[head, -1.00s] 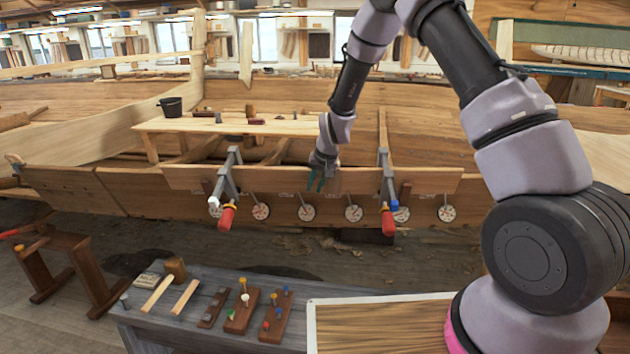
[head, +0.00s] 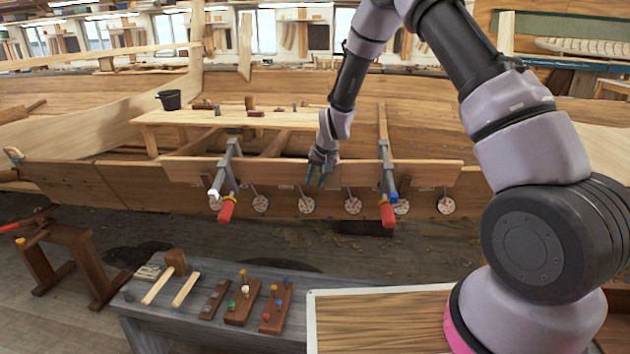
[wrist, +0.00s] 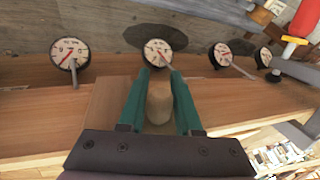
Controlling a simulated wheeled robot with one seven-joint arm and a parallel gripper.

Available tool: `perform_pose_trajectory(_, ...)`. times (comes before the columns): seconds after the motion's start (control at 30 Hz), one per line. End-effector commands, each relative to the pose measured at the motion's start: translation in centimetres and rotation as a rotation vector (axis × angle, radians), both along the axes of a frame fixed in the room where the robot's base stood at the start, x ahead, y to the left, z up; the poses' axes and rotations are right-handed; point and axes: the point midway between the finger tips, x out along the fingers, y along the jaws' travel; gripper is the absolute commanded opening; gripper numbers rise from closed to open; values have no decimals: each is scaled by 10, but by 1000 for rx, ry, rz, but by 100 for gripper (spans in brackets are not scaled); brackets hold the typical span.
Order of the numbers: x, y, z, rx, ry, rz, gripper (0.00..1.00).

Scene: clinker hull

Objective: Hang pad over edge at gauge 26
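My gripper (head: 316,183) is at the plank's upper edge, in front of the clamped plank (head: 270,176), and its green fingers also show in the wrist view (wrist: 158,78). A tan piece that looks like the pad (wrist: 106,108) lies at the plank edge. A rounded tan part of it (wrist: 160,102) stands between the fingers; whether they press on it I cannot tell. In the head view a greyish patch (head: 331,172) shows just right of the fingers. A round gauge (wrist: 157,52) lies straight beyond the fingertips, and it also shows in the head view (head: 307,205). Its number is too small to read.
More gauges (head: 352,205) line the hull on both sides. Red-handled clamps grip the plank at left (head: 227,208) and right (head: 388,212). A grey bench (head: 150,325) with a mallet and peg blocks stands in front, beside a white-edged board (head: 380,325).

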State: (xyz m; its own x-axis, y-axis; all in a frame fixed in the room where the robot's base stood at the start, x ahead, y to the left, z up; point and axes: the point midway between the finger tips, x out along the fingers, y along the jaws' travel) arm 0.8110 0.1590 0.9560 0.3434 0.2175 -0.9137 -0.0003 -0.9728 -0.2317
Motion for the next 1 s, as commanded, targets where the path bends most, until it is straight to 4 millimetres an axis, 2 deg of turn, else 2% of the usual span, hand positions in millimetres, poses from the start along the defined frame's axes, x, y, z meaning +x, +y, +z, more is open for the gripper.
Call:
perform_pose_trajectory(0.03, 0, 0, 0, 0, 0, 0, 56)
perform_pose_trajectory(0.07, 0, 0, 0, 0, 0, 0, 60)
perform_pose_trajectory(0.33, 0, 0, 0, 0, 1, 0, 60)
perform_pose_trajectory(0.47, -2, -1, 7, 0, 0, 0, 60)
perform_pose_trajectory(0.8, -24, -15, 67, 0, -4, 1, 60)
perform_pose_trajectory(1.0, -34, -21, 92, 1, -1, 1, 60)
